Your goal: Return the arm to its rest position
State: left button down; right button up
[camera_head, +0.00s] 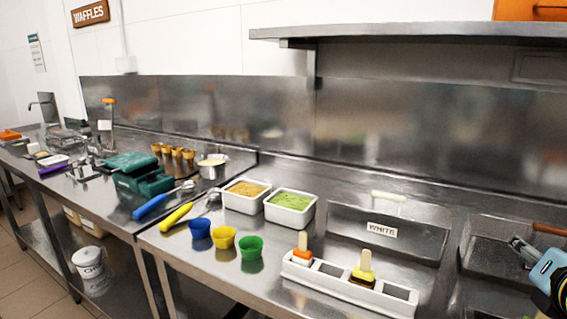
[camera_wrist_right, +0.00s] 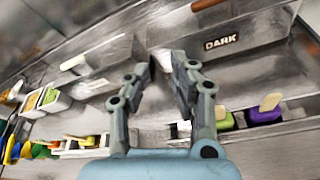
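My right gripper (camera_head: 518,246) shows at the right edge of the head view, above the steel counter and near a dark tray. In the right wrist view its two grey fingers (camera_wrist_right: 160,66) stand apart with nothing between them. The blue gripper body (camera_wrist_right: 172,165) fills the bottom of that view. Most of the right arm is cut off by the frame. My left gripper and arm are not in view.
A steel bin labelled WHITE (camera_head: 383,230), a white holder (camera_head: 343,290) with popsicles and several coloured cups (camera_head: 223,238) stand on the counter. A DARK-labelled bin (camera_wrist_right: 258,40) and green (camera_wrist_right: 224,122) and purple popsicles (camera_wrist_right: 262,116) show near the right gripper. A shelf (camera_head: 400,31) hangs above.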

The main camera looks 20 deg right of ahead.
jog(key=s+a+f+m+g+y, duration=0.55)
jog(key=a+f+m, duration=0.25)
jog(key=a+m, duration=0.45)
jog(key=w+a+f+m+g+y, duration=0.15)
jog(key=a+m+y, duration=0.35)
jog(key=a+m, duration=0.5)
jog(key=s+d+f+g+b, duration=0.2)
jog(key=f+b, duration=0.6)
jog(key=f, duration=2.7)
jog(key=s+d+f+b, duration=0.1)
jog(key=s+f+b, duration=0.5)
jog(key=s+f, duration=1.3)
notch_tip(320, 180, down, 2)
jog(key=shift+f+n+h, duration=0.15)
jog(key=shift+n+h, duration=0.2)
jog(key=shift+s, duration=0.1)
